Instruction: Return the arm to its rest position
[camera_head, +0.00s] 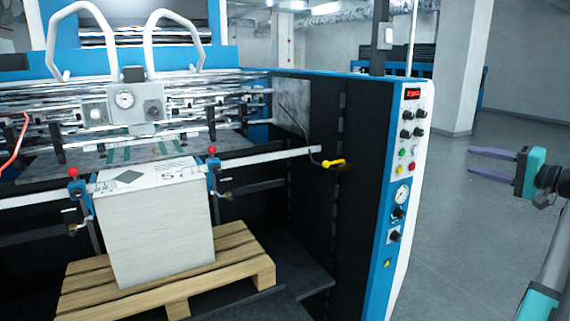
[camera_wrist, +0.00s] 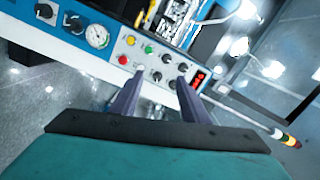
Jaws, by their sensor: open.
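My gripper (camera_head: 492,165) is at the right of the head view, to the right of the machine's control panel and apart from it. Its two purplish fingers are spread, with nothing between them. In the wrist view my gripper (camera_wrist: 158,95) shows its two fingers apart, with the control panel (camera_wrist: 150,60) beyond them. My teal and grey arm comes in from the right edge of the head view. The rest of the arm is out of the picture.
The blue and black laminating machine (camera_head: 365,185) stands left of my gripper. Before it, a white paper stack (camera_head: 150,235) sits on a wooden pallet (camera_head: 245,265). A pillar (camera_head: 455,70) stands behind. The grey floor (camera_head: 455,260) around my gripper looks clear.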

